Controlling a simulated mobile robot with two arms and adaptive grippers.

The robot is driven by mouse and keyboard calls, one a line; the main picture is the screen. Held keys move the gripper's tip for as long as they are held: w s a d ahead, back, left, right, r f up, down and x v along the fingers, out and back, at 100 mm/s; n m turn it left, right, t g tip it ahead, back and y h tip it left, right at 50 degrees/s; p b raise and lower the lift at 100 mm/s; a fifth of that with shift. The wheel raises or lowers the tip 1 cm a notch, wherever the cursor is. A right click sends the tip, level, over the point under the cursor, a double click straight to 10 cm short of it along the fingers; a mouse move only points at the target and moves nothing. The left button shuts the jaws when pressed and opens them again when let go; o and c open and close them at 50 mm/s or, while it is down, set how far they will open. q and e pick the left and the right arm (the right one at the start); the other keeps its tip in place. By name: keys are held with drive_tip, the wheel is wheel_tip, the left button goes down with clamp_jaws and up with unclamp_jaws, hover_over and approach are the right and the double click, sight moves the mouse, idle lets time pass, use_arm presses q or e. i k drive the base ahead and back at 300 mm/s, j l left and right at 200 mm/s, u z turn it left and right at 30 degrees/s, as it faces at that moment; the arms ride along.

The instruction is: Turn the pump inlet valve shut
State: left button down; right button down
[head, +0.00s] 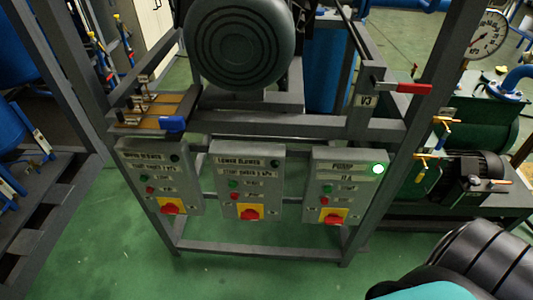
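A valve with a red lever handle (408,88) sits on the frame at the upper right, with a tag reading V3 (366,100) beside it. The red lever points right, roughly level. No label in view names the pump inlet valve, so I cannot tell for certain that this is it. Neither of my grippers shows; only a black and teal part of my arm shows at the lower right.
Three grey control boxes hang on the frame: a left one (150,171), a middle one marked lower blower (247,174), and one marked pump (345,163) with a lit green lamp (377,169). A dial gauge (488,36) is at the upper right. Green floor (290,277) is clear in front.

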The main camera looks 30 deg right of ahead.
sight(399, 88)
drive_tip(key=z, duration=1.8)
